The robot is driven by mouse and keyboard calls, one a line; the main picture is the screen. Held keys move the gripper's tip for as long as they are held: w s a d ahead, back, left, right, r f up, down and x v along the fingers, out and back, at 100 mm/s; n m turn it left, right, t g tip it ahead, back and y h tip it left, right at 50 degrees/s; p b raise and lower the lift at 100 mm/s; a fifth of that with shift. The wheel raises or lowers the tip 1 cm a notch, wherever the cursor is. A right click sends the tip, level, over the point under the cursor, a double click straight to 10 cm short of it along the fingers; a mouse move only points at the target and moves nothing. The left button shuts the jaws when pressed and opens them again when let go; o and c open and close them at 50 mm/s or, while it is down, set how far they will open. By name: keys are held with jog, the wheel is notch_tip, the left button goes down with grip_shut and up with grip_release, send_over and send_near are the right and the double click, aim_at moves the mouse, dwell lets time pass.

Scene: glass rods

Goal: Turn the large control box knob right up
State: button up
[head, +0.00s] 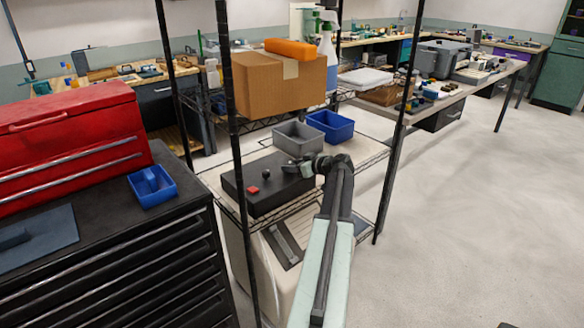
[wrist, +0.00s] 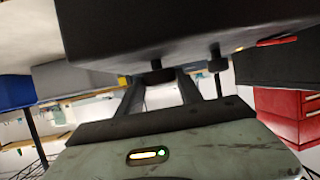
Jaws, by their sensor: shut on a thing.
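The black control box (head: 250,196) sits on the wire rack's middle shelf, with a red button (head: 253,190) and a small black knob (head: 266,174) on top. My gripper (head: 291,169) is over the box's right end. In the wrist view the box (wrist: 150,25) appears upside down along the top, with the large knob (wrist: 157,74) between my gripper's fingers (wrist: 160,78), which are shut on it. The small knob (wrist: 217,60) stands to the right, clear of the fingers. The large knob's marking cannot be seen, and my gripper covers it in the head view.
A grey bin (head: 298,138) and a blue bin (head: 331,126) stand just behind the box. A cardboard box (head: 265,85) is on the shelf above. Rack posts (head: 232,130) flank the shelf. A red toolbox (head: 75,140) is at the left. Open floor (head: 480,210) lies to the right.

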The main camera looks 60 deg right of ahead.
jog(key=m+h, duration=0.1)
jog(key=m+g+h, duration=0.1)
jog(key=h, duration=0.1)
jog(key=a+m+h, duration=0.1)
jog(key=m, duration=0.1)
jog(key=shift+w+a+g+h, duration=0.1)
jog(key=shift+w+g+h, duration=0.15)
jog(key=shift+g+h, duration=0.05)
jog(key=shift+w+m+g+h, duration=0.15)
jog(key=shift+m+g+h, duration=0.9)
jog(key=shift+m, duration=0.25)
jog(key=shift+w+m+g+h, duration=0.1)
jog(key=shift+m+g+h, duration=0.85)
jog(key=shift+m+g, duration=0.3)
jog(key=shift+m, duration=0.25)
jog(key=o, duration=1.4)
jog(key=shift+c, duration=0.2)
